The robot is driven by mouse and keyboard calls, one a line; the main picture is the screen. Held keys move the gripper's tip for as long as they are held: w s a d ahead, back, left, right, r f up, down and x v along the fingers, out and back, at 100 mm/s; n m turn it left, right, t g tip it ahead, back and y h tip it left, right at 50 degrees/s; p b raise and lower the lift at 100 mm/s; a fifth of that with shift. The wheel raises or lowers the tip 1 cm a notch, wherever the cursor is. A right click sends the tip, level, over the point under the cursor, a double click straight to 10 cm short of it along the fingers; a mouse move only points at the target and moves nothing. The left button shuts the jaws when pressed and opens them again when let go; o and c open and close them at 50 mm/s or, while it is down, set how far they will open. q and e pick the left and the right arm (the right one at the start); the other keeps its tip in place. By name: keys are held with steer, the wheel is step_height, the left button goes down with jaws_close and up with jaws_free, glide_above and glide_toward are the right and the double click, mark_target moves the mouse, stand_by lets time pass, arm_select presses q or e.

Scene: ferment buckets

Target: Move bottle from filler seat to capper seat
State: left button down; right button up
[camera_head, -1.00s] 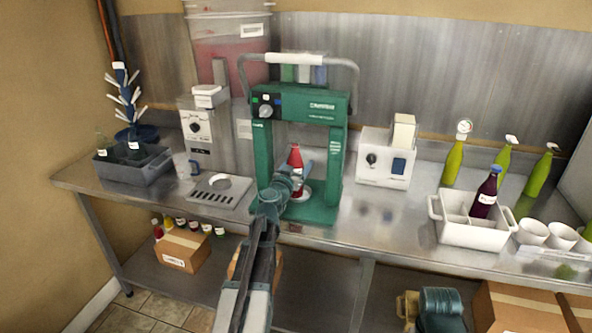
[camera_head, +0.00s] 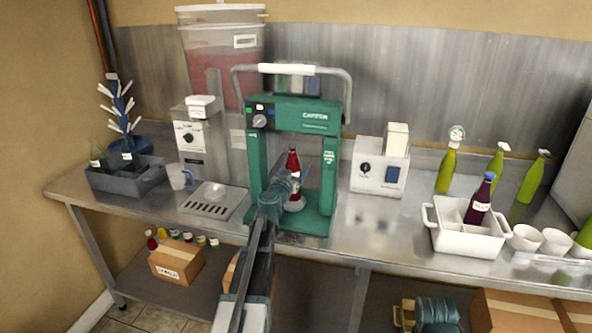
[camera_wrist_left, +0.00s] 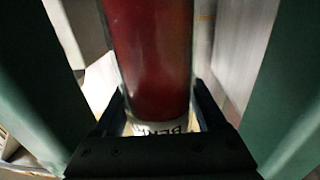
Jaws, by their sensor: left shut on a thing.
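A bottle with red content (camera_head: 293,165) stands upright inside the green capper frame (camera_head: 256,165), over its pale round seat (camera_head: 296,204). My left gripper (camera_head: 287,185) reaches in from the front and is shut on the bottle. In the left wrist view the red bottle (camera_wrist_left: 154,60) fills the middle between the two fingers (camera_wrist_left: 163,125), with a white label low on it. I cannot tell whether its base rests on the seat. The filler (camera_head: 190,138) stands to the left, with its slotted drip tray (camera_head: 212,209) in front and no bottle there. My right gripper is not in view.
The green posts stand close on both sides of the gripper. A white crate (camera_head: 466,240) with a dark bottle (camera_head: 480,200) is at the right. A grey bin (camera_head: 125,182) with bottles is at the left.

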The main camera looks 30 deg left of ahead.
arm_select(q)
steer(key=shift+f+b, duration=1.1)
steer(key=shift+f, duration=0.05)
stand_by(1.8)
jaws_free()
steer(key=shift+s, duration=0.2)
steer(key=s+d, duration=0.2)
steer(key=s, duration=1.1)
steer(key=shift+s+d, duration=0.15)
